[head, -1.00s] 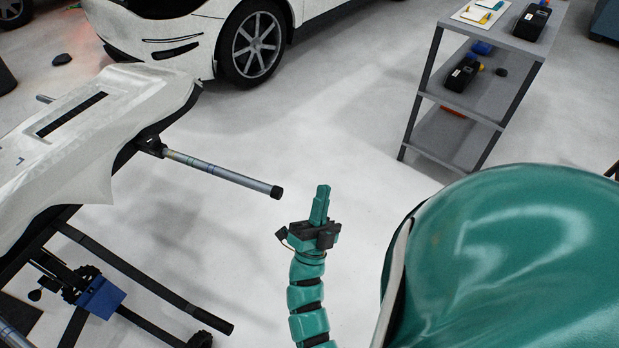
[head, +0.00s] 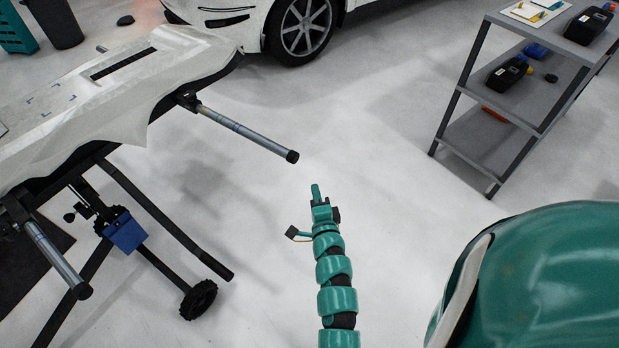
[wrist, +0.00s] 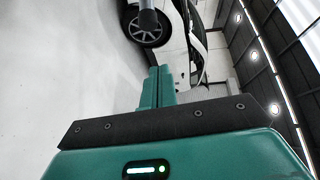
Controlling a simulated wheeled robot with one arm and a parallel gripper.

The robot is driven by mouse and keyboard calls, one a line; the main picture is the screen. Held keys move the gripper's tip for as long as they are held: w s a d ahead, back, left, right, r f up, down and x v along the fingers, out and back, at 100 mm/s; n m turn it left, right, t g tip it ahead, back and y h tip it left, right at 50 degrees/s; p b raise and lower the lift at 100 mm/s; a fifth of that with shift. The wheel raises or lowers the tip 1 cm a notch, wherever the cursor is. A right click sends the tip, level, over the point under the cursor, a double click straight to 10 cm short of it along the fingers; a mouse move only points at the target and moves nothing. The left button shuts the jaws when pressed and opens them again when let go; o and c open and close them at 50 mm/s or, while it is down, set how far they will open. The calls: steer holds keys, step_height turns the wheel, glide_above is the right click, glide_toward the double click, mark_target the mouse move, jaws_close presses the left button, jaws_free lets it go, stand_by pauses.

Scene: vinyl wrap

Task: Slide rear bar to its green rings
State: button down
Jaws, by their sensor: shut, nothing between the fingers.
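A grey metal bar with a black end cap (head: 245,132) sticks out to the right from the far part of the stand's side, with faint coloured bands near its inner end. A second similar bar (head: 55,255) sticks out nearer to me at the lower left. I cannot clearly make out green rings. My gripper (head: 315,190) is shut and empty, in free air just below and right of the far bar's end cap, not touching it. In the wrist view my closed fingers (wrist: 157,88) point at the dark bar end (wrist: 148,18).
The stand carries a white-covered panel (head: 140,90); its dark legs, a wheel (head: 198,300) and a blue box (head: 125,232) are below. A grey shelf cart (head: 490,140) stands right. A white car (head: 255,20) is behind. Floor between is clear.

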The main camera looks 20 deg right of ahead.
steer(key=w+p, duration=0.1)
steer(key=w, duration=1.1)
steer(key=shift+w+a+f+p, duration=0.3)
steer(key=shift+f+p, duration=0.1)
steer(key=shift+f, duration=0.05)
